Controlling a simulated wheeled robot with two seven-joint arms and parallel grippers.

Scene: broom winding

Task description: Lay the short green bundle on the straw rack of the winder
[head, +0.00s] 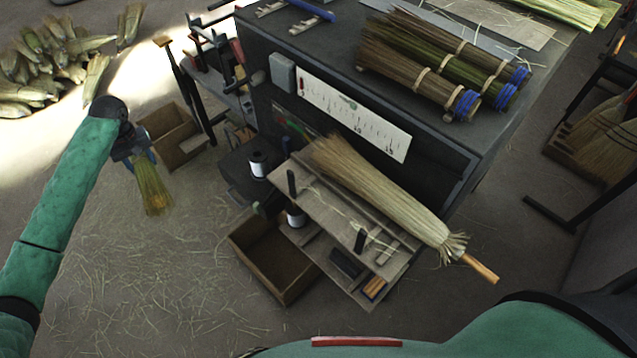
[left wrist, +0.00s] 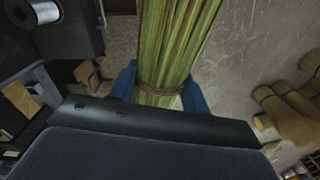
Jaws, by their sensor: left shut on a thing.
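The short green bundle (head: 153,190) hangs from my left gripper (head: 141,163), over the straw-littered floor at the left of the head view. In the left wrist view the bundle (left wrist: 175,45) is a sheaf of green-yellow stalks tied with a brown band. The blue fingers close on it from both sides near this tie. The bundle is well apart from the bench. My right gripper is out of view.
A pale straw broom (head: 385,190) lies across a wooden shelf (head: 325,205) beside the bench. Thread spools (head: 258,164), an open wooden box (head: 270,260) and a crate (head: 172,135) stand near it. Corn husk-like bundles (head: 45,65) are heaped on the floor.

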